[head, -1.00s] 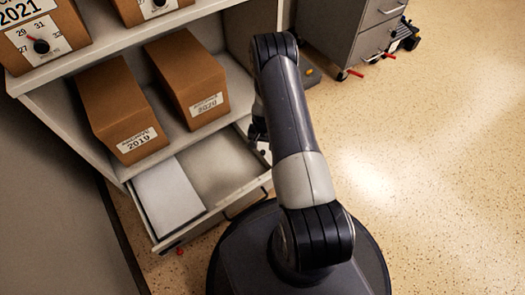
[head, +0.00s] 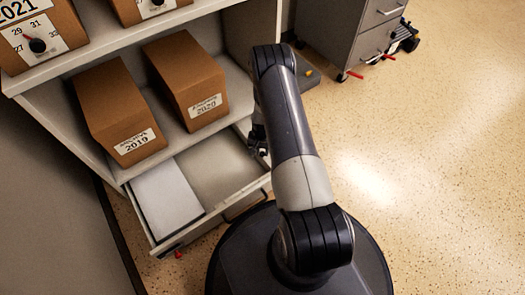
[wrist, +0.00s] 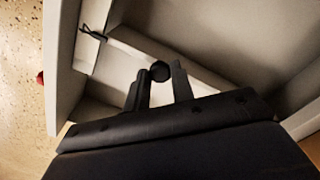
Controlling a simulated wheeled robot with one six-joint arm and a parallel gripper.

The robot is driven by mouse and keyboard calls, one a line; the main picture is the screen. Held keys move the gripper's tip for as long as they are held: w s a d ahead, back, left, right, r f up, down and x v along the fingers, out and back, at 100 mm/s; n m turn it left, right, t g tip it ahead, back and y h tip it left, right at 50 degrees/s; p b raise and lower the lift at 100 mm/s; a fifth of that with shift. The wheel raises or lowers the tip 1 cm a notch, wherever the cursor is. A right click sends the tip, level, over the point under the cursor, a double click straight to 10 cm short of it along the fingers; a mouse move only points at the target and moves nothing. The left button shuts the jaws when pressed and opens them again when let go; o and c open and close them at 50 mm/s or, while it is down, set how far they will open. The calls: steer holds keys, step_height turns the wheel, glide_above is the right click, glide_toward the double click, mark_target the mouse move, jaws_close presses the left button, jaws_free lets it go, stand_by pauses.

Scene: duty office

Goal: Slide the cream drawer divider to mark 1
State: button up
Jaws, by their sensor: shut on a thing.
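The open drawer (head: 228,208) is pulled out at the bottom of the shelf unit; its wall also shows in the wrist view (wrist: 66,60). The cream drawer divider (wrist: 200,76) looks like the pale bar running diagonally across the wrist view. A dark round knob (wrist: 160,70) stands at it, between my fingers. My gripper (wrist: 160,88) is shut on this knob. In the head view my gripper (head: 258,140) is at the drawer's right end, partly hidden by my arm; I cannot make out the divider there. No numbered mark is legible on the drawer.
A white stack of paper (head: 167,196) lies in the drawer's left part; the middle is bare. Brown boxes labelled 2019 (head: 115,110) and 2020 (head: 188,80) stand on the shelf above. A grey cabinet (head: 350,35) stands at the back right. The floor at right is clear.

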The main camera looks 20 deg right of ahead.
jaws_close()
steer(key=shift+a, duration=0.1)
steer(key=s+a+b, duration=0.1)
steer(key=s+a, duration=0.1)
steer(key=a, duration=1)
steer(key=s+a+b, duration=0.1)
steer(key=s+a, duration=0.1)
steer(key=a, duration=0.9)
steer(key=shift+s+a, duration=0.3)
steer(key=shift+a, duration=0.1)
steer(key=o, duration=0.7)
jaws_free()
steer(key=shift+a, duration=0.1)
step_height(320, 180, up, 11)
steer(key=p, duration=0.3)
steer(key=shift+f+p, duration=0.1)
steer(key=shift+p, duration=0.2)
steer(key=shift+f, duration=0.1)
